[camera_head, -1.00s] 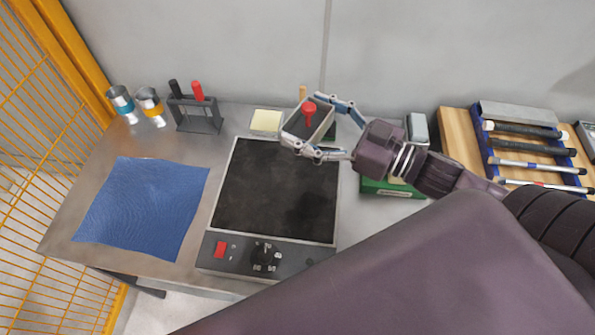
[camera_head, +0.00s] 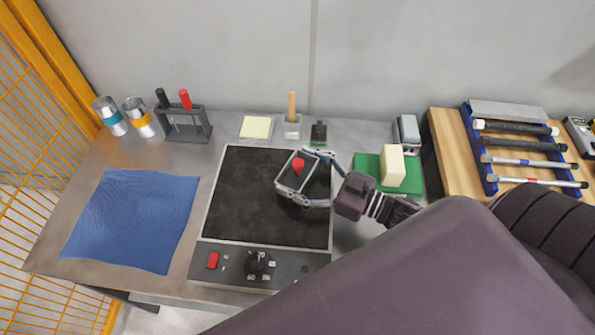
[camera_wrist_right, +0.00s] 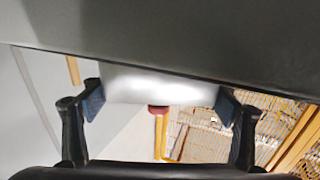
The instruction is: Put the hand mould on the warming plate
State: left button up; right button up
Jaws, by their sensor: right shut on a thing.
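The hand mould (camera_head: 298,167) is a small metal block with a red knob on top, over the right part of the warming plate. My right gripper (camera_head: 306,178) is shut on it, one finger along each side. In the right wrist view the mould (camera_wrist_right: 160,86) shows as a pale metal face between the two fingers. The warming plate (camera_head: 245,205) has a black top, a red switch and a dial on its front panel. I cannot tell whether the mould touches the plate. My left gripper is not in view.
A blue cloth (camera_head: 135,218) lies left of the plate. Cans (camera_head: 139,118), a tool stand (camera_head: 184,124), yellow pad (camera_head: 256,127) and a wooden-handled tool (camera_head: 292,105) stand behind.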

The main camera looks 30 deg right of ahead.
aim_at(310, 178)
jog(key=shift+f, duration=0.1)
jog(key=shift+f, duration=0.1)
jog(key=o, duration=1.4)
jog(key=shift+f, duration=0.15)
jog(key=shift+o, duration=0.2)
jog(key=shift+s+d, duration=0.15)
jog(key=shift+s, duration=0.15)
jog(key=p+v, duration=0.2)
jog(key=v, duration=0.5)
jog(key=shift+w, duration=0.1)
